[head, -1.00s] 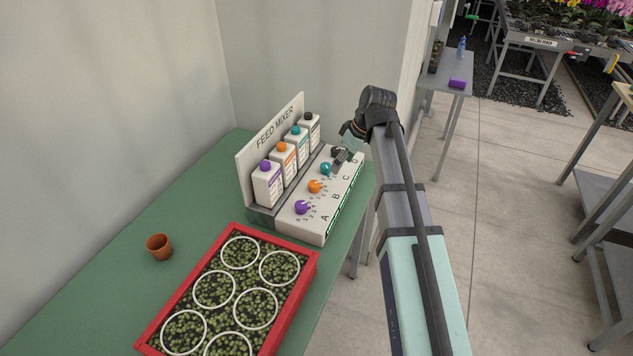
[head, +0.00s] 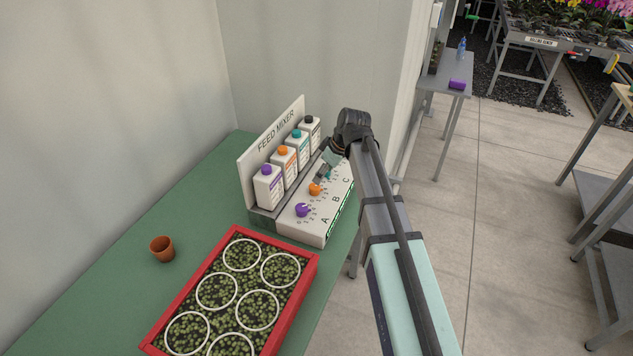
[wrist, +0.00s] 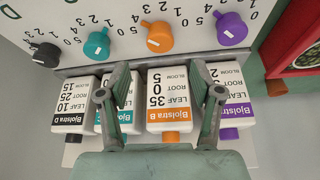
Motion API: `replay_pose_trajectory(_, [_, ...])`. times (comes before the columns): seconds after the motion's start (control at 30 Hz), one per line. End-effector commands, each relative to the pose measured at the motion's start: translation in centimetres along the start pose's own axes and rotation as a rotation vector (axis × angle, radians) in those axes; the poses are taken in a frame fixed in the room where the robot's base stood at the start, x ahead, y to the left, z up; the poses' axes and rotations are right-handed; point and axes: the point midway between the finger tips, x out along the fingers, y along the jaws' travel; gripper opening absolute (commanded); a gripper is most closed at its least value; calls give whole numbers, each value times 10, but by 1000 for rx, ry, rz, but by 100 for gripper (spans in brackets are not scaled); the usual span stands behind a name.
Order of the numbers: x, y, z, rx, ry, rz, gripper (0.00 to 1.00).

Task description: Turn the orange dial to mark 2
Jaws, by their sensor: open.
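The orange dial (head: 314,190) sits on the sloped face of the white feed mixer (head: 318,226), between the purple dial (head: 302,210) and the teal dial. My gripper (head: 321,177) is just above and behind the orange dial in the head view. In the wrist view my gripper (wrist: 160,80) is open and empty, its fingers apart from the dial and over the bottles.
Feed bottles (head: 285,160) stand behind the dials. In the wrist view the teal dial (wrist: 97,45) and black dial (wrist: 45,54) lie left of orange, and purple (wrist: 231,28) lies right. A red tray (head: 311,266) and terracotta pot (head: 162,249) are on the green bench.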

Motion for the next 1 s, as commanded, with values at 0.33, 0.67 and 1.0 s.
replay_pose_trajectory(0.33, [52, 0, -1, -1, -1, -2, 65])
replay_pose_trajectory(0.67, [69, 0, 0, 0, 0, 0, 65])
replay_pose_trajectory(1.0, [70, 0, 0, 0, 0, 0, 26])
